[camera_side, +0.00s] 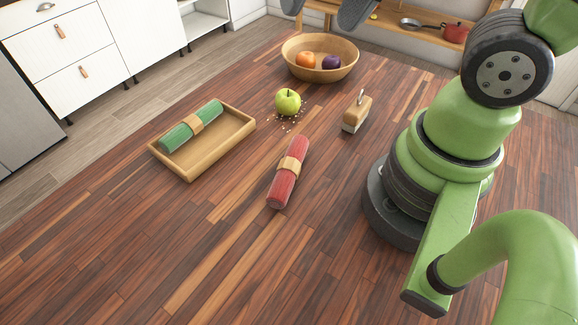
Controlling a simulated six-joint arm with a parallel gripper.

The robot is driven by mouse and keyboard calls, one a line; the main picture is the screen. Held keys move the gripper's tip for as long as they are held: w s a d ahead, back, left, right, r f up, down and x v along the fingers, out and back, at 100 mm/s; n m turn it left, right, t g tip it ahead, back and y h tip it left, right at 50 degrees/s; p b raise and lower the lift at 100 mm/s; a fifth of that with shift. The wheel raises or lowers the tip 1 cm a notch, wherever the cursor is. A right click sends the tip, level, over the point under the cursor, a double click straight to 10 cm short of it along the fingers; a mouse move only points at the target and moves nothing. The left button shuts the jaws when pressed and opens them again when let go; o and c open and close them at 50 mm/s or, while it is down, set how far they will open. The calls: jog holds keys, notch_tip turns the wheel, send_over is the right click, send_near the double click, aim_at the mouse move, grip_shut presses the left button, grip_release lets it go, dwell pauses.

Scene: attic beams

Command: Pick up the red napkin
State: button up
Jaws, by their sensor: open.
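The red napkin (283,186) is rolled up in a tan ring and lies on the wooden surface near the middle of the view. It lies slanted, its upper end leaning to the right. Nothing covers it. My gripper (320,16) shows only as two grey fingertips at the top edge. They are apart with nothing seen between them. The rest of the gripper is cut off by the frame. The fingertips are well away from the red napkin, beyond the apple and near the bowl in the picture.
A wooden tray (222,150) holds a green rolled napkin (176,138) at left. A green apple (288,101) sits among crumbs above the red napkin. A small brush-like wooden block (357,110) stands right. A wooden bowl (320,75) holds fruit behind. The front floor area is clear.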

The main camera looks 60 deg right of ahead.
notch_tip(320, 180, down, 8)
jog(key=w+a+f+m+g, duration=0.1)
jog(key=w+a+m+g, duration=0.1)
jog(key=w+m+g, duration=0.15)
jog(key=m+g+h, duration=0.2)
jog(key=m, duration=0.2)
send_over(289, 162)
jog(key=shift+n+t, duration=0.25)
notch_tip(289, 162, down, 8)
jog(key=shift+s+d+r, duration=0.1)
jog(key=shift+f, duration=5)
jog(key=c, duration=1)
